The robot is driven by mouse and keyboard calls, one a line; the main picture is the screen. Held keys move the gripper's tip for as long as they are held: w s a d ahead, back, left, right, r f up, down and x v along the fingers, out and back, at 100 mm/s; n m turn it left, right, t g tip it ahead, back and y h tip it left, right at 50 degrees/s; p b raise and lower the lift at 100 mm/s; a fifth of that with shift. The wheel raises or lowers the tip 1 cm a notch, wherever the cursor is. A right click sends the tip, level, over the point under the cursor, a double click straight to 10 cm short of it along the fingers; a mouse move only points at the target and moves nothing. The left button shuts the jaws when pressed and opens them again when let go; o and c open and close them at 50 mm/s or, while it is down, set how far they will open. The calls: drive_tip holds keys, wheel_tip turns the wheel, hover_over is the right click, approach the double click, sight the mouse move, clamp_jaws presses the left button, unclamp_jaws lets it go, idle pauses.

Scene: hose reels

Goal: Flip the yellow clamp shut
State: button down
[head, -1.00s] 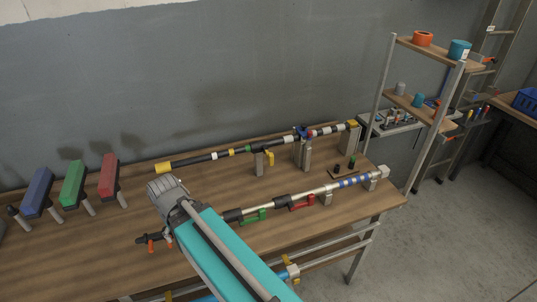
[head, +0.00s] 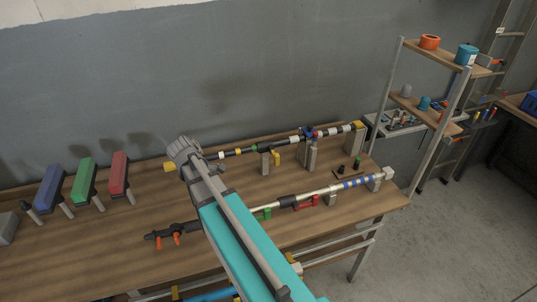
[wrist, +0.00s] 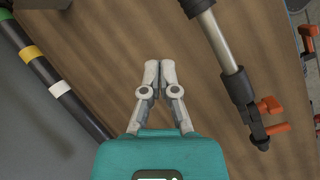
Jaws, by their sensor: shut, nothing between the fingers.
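The yellow clamp (head: 276,158) shows in the head view as a small upright yellow piece beside a short grey post, under the rear black hose pole (head: 245,151). I cannot tell its lever's exact angle. It does not show in the wrist view. My gripper (wrist: 160,66) is shut and empty in the wrist view, over bare wood between the banded black pole on the left and the front pole (wrist: 226,45) on the right. In the head view my own arm hides the fingers. The gripper is left of the yellow clamp and apart from it.
Green (head: 264,213) and red (head: 306,202) clamps sit along the front pole, with orange levers (head: 177,239) at its left end. Blue, green and red blocks (head: 119,172) stand at the left. A shelf rack (head: 440,100) is at the right. The wall closes off the back.

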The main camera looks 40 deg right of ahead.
sight(275, 154)
drive_tip(key=w+d+r+n+g+h+p, duration=0.1)
drive_tip(key=w+d+r+n, duration=0.1)
drive_tip(key=d, duration=0.5)
drive_tip(key=w+d+r+n+g+h+p, duration=0.1)
drive_tip(key=w+d+r+n+h, duration=0.1)
drive_tip(key=d, duration=0.5)
wheel_tip(275, 154, up, 2)
drive_tip(key=shift+r+n, duration=0.2)
drive_tip(key=shift+n, duration=0.7)
drive_tip(key=shift+d+f, duration=0.1)
drive_tip(key=shift+f, duration=0.05)
drive_tip(key=s+d+f+b, duration=0.5)
drive_tip(key=d+f+b, duration=0.1)
drive_tip(key=d, duration=0.3)
drive_tip(key=shift+d+f+b, duration=0.3)
drive_tip(key=shift+f+b, duration=0.1)
drive_tip(key=shift+w+a+h, duration=0.1)
drive_tip(key=shift+a+h, duration=0.05)
drive_tip(key=shift+h, duration=0.15)
